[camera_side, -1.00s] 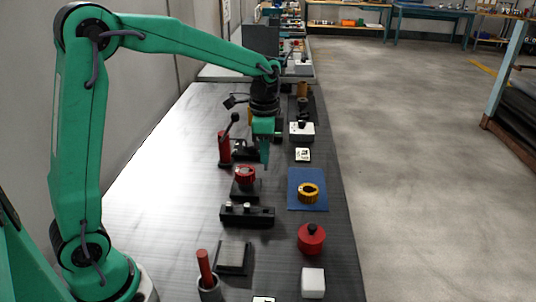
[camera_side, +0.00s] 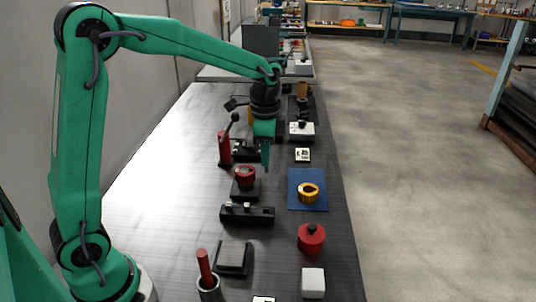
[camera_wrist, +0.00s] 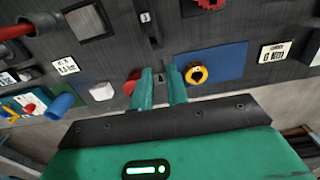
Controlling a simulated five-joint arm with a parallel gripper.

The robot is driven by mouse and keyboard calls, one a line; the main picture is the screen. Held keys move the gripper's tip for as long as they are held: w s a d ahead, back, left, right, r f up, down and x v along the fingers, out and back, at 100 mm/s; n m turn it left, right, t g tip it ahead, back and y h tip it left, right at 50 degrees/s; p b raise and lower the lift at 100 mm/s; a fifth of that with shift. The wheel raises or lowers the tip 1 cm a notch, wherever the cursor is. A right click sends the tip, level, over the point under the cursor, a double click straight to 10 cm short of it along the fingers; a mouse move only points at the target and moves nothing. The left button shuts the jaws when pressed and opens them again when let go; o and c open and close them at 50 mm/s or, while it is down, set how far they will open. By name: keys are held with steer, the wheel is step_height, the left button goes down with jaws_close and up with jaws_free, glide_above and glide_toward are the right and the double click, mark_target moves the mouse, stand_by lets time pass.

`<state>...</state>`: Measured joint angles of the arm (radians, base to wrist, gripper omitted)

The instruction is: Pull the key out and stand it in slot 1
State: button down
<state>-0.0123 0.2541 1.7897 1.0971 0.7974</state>
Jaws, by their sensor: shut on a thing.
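My gripper (camera_side: 265,168) hangs above the bench, just right of the red wheel (camera_side: 244,177) in the side view. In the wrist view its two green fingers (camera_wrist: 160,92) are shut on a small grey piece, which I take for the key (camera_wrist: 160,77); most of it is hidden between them. The side view does not show the key clearly. A long black block (camera_side: 247,215) with small pale tabs on top lies in front of the wheel, apart from my gripper. The wrist view shows part of this block with a "1" tag (camera_wrist: 145,17).
A blue mat (camera_side: 295,204) with a yellow ring (camera_side: 309,186) lies to the right. Nearer stand a red lidded pot (camera_side: 311,240), a white cube (camera_side: 313,284) and a cup with a red rod (camera_side: 207,282).

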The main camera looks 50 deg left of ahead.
mark_target(266, 168)
steer(key=shift+f, duration=2.3)
steer(key=s+d+r, duration=0.1)
steer(key=s+d, duration=0.7)
steer(key=d, duration=0.3)
steer(key=shift+w+a+f, duration=1.1)
steer(key=shift+a+f, duration=0.55)
steer(key=shift+f, duration=0.15)
steer(key=shift+w+a+f, duration=1.1)
steer(key=shift+a+f, duration=0.6)
steer(key=shift+f, duration=0.05)
steer(key=shift+w+a+f, duration=1.1)
steer(key=shift+a+f, duration=0.55)
steer(key=shift+f, duration=0.15)
steer(key=shift+f, duration=0.15)
steer(key=c, duration=1.4)
jaws_free()
